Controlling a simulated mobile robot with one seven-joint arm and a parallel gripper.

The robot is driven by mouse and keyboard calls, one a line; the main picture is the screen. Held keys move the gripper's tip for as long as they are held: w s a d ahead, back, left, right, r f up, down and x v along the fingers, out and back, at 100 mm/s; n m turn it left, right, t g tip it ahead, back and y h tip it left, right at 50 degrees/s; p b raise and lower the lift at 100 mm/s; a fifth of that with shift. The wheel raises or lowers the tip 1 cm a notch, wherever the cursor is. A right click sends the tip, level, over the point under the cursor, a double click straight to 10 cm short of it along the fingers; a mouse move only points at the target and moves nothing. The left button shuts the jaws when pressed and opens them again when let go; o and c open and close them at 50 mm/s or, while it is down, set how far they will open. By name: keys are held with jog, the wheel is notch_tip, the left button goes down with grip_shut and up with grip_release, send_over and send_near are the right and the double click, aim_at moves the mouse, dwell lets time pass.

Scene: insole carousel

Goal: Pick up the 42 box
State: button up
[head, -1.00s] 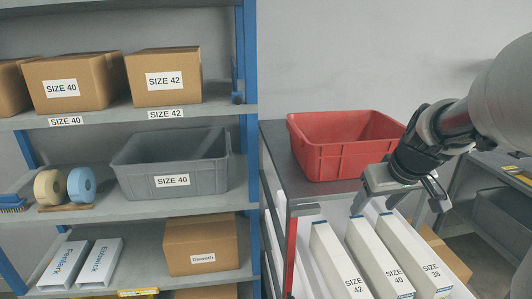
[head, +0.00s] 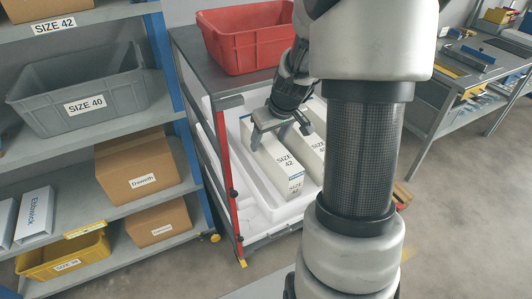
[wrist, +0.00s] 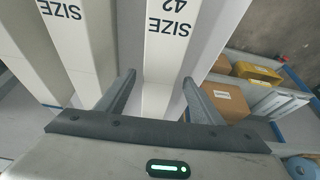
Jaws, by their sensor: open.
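The 42 box (head: 272,163) is a long white carton marked "SIZE 42". It lies in a white tray (head: 262,207) on the cart. My gripper (head: 283,139) is open over the far part of this box, with one finger toward each long side. In the wrist view the 42 box (wrist: 166,60) runs between the two spread fingers (wrist: 158,78), which appear not to touch it. I cannot tell exactly how far the fingertips reach down beside it.
The 40 box (head: 313,146) lies close on the right, partly hidden by my arm. A red bin (head: 248,50) stands on the cart's top behind. Shelves at left hold a grey bin (head: 80,92), cartons (head: 138,165) and a yellow bin (head: 62,258).

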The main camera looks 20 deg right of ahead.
jog(key=shift+b+x, duration=0.3)
jog(key=shift+x, duration=2.65)
jog(key=shift+s+d, duration=0.1)
jog(key=c, duration=1.2)
jog(key=shift+r, duration=0.1)
